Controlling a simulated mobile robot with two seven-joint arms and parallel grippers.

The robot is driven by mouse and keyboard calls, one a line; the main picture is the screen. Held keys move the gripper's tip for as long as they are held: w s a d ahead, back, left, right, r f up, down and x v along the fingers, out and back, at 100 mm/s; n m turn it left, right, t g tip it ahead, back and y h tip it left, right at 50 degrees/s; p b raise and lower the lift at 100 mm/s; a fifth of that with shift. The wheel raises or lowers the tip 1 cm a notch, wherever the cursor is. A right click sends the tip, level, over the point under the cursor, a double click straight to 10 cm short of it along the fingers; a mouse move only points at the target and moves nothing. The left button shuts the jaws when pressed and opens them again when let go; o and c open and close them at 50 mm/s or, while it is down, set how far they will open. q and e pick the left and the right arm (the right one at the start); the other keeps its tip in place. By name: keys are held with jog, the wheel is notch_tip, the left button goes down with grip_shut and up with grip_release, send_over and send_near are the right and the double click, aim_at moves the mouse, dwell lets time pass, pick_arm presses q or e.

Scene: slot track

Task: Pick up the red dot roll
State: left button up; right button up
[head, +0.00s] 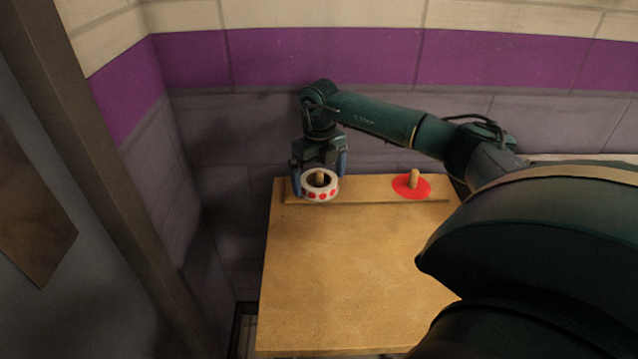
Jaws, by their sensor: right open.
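The red dot roll (321,195) is a white ring with red dots on its outer side. It sits around a wooden peg (319,178) at the left end of a raised wooden strip (364,193) at the back of the table. My right gripper (320,182) points down over the roll, with its blue fingers apart on the roll's left and right sides. Whether the fingers touch the roll cannot be told. My left gripper is not in view.
A second wooden peg (414,176) stands on a red disc (411,189) at the strip's right end. The wooden table (350,270) is bare in front. A tiled wall (245,125) is close behind and to the left. My right arm covers the right side.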

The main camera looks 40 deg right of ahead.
jog(key=shift+c, duration=0.2)
jog(key=c, duration=1.1)
jog(key=shift+o, duration=0.2)
jog(key=shift+r, duration=0.1)
